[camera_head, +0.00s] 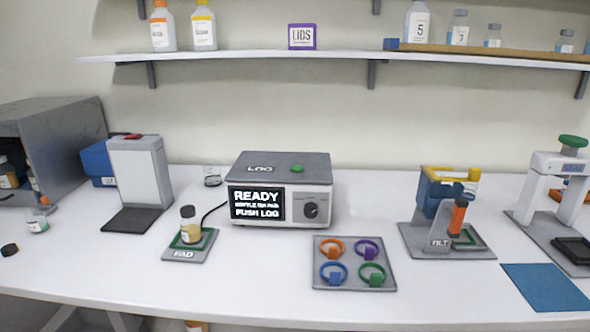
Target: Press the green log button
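The green log button (297,168) sits on the grey top of the log box (280,187) at the middle of the table. "LOG" is written on the top to the left of the button. The box's front screen (257,203) reads "READY", "BOTTLE ON PAD" and "PUSH LOG". A dark knob is to the right of the screen. A small bottle (190,228) with a dark cap and yellowish contents stands upright on the pad (176,255), left of the box. Neither of my grippers shows in the head view.
A tray (354,285) with coloured rings lies in front of the box. A tilt stand (437,240) and a white press (549,185) stand at the right. A white upright panel (140,175) and a grey cabinet (60,140) stand at the left. A shelf (330,57) runs above.

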